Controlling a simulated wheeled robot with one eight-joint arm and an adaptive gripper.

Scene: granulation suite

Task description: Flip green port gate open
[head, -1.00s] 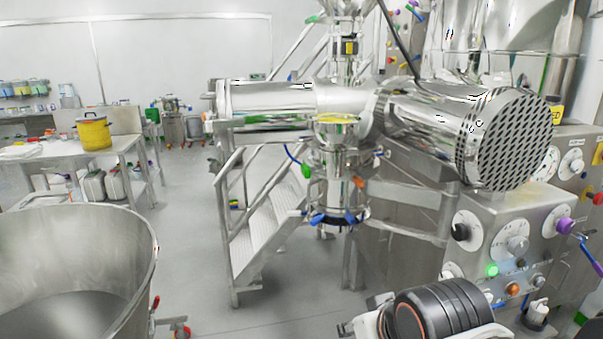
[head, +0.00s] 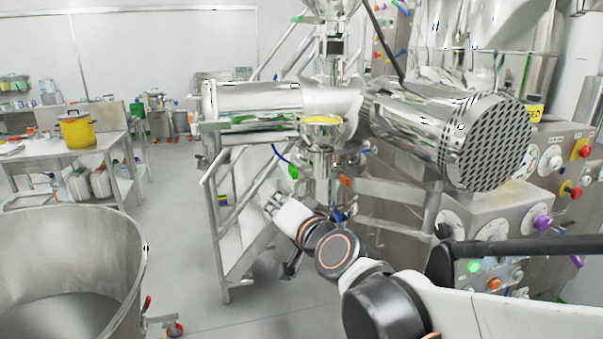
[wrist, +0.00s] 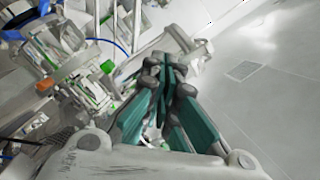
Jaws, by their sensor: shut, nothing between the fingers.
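A green handle (head: 293,171), which looks like the port gate's lever, hangs on the left side of the steel port below the horizontal machine body. In the wrist view a small green part (wrist: 107,67) shows on the port fitting, left of the fingertips. I cannot tell for sure that it is the same handle. My gripper (wrist: 166,68) is shut and empty, its teal-padded fingers together. It is apart from the green part. In the head view my arm reaches in from the lower right, its far end below and left of the port.
An orange handle (head: 345,181) sits on the port's right side. Metal stairs (head: 238,215) stand behind my arm. A large steel bowl (head: 128,245) is at lower left. A control panel (head: 490,225) stands at right. Open floor lies between bowl and stairs.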

